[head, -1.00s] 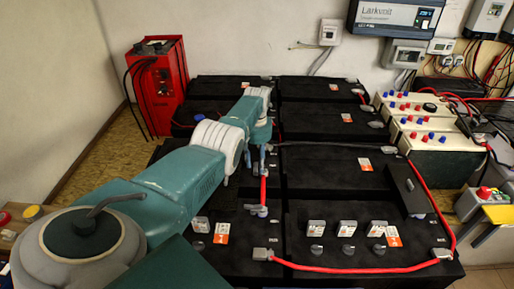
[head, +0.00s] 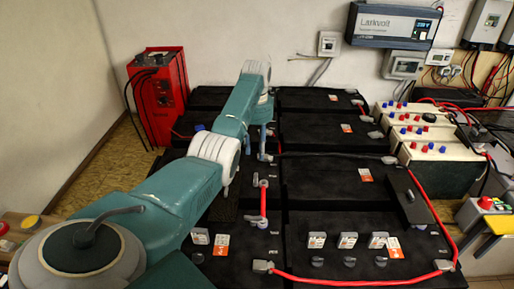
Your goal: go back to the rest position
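My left arm reaches in from the lower left over the black battery blocks (head: 330,180). My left gripper (head: 266,156) hangs near the middle of the blocks, just above and beyond a short red cable link (head: 263,203) in the picture. A gap shows between the gripper and the link's upper terminal. The fingers are small and partly hidden by the arm, so I cannot tell whether they are open or shut. I see nothing clearly held. My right gripper is not in view.
A red charger cabinet (head: 158,95) stands at the back left. Cream test boxes (head: 440,165) with red and blue knobs stand at the right. A long red cable (head: 350,282) runs along the front blocks. A yellow stool (head: 498,222) is at the right edge.

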